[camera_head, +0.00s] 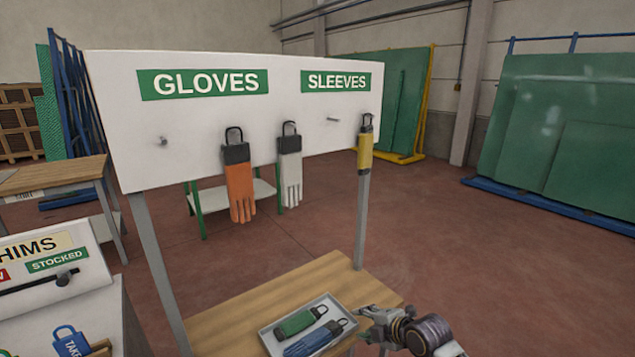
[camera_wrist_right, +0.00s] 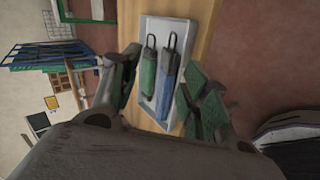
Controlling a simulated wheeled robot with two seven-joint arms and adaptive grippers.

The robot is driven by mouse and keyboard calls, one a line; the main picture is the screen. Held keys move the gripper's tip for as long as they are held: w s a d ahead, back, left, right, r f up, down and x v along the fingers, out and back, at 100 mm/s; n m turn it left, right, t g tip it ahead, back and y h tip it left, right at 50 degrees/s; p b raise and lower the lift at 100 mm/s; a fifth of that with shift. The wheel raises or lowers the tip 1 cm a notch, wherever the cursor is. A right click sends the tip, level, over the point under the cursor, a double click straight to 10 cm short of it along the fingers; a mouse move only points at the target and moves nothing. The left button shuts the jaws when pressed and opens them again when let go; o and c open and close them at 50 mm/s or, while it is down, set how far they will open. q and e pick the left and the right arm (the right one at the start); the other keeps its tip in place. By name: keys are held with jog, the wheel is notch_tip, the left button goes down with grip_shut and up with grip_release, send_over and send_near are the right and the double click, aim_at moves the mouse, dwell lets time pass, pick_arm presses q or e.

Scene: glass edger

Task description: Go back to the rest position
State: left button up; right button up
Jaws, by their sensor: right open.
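My right gripper (camera_head: 374,322) is at the bottom right of the head view, beside the right edge of a white tray (camera_head: 328,297) on a wooden table (camera_head: 240,300). In the right wrist view its two fingers (camera_wrist_right: 160,92) are spread apart, with nothing held between them. Beyond the fingers, the tray holds a green item (camera_wrist_right: 148,75) and a blue item (camera_wrist_right: 166,80), each with a dark hanging loop, lying side by side. My left gripper does not show in either view.
A white board (camera_head: 205,130) labelled GLOVES and SLEEVES stands behind the table. Orange gloves (camera_head: 240,185), white gloves (camera_head: 290,165) and a yellow item (camera_head: 365,150) hang from it; two pegs are bare. A SHIMS stand (camera_head: 50,300) is at left. Open floor (camera_head: 480,260) lies right.

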jog(key=w+d+f+m+t+h, duration=0.1)
jog(key=w+d+f+m+h, duration=0.15)
jog(key=d+f+m, duration=0.45)
jog(key=w+d+f+m+t+h, duration=0.1)
jog(key=w+d+f+m+t, duration=0.1)
jog(key=w+d+f+m, duration=0.45)
jog(key=s+d+f+m+g+h, duration=0.1)
jog(key=s+d+f+m, duration=0.1)
jog(key=s+f, duration=0.35)
jog(key=s+d+f+m+g, duration=0.1)
jog(key=s+d+f+m, duration=0.1)
jog(key=f, duration=0.6)
jog(key=s+d+f+m+h, duration=0.1)
jog(key=s+d+f+m, duration=0.2)
jog(key=f, duration=0.4)
jog(key=s+d+f+g, duration=0.1)
jog(key=s+f+g, duration=0.2)
jog(key=s+f, duration=0.8)
jog(key=s+d+f+g, duration=0.15)
jog(key=s+f, duration=0.55)
jog(key=s, duration=0.8)
jog(key=s+a+f+g, duration=0.2)
jog(key=s+a+f, duration=0.1)
jog(key=s, duration=0.8)
jog(key=s+a+f+g, duration=0.1)
jog(key=s+a+f, duration=0.2)
jog(key=s, duration=0.9)
jog(key=shift+f+g, duration=0.2)
jog(key=shift+g, duration=0.15)
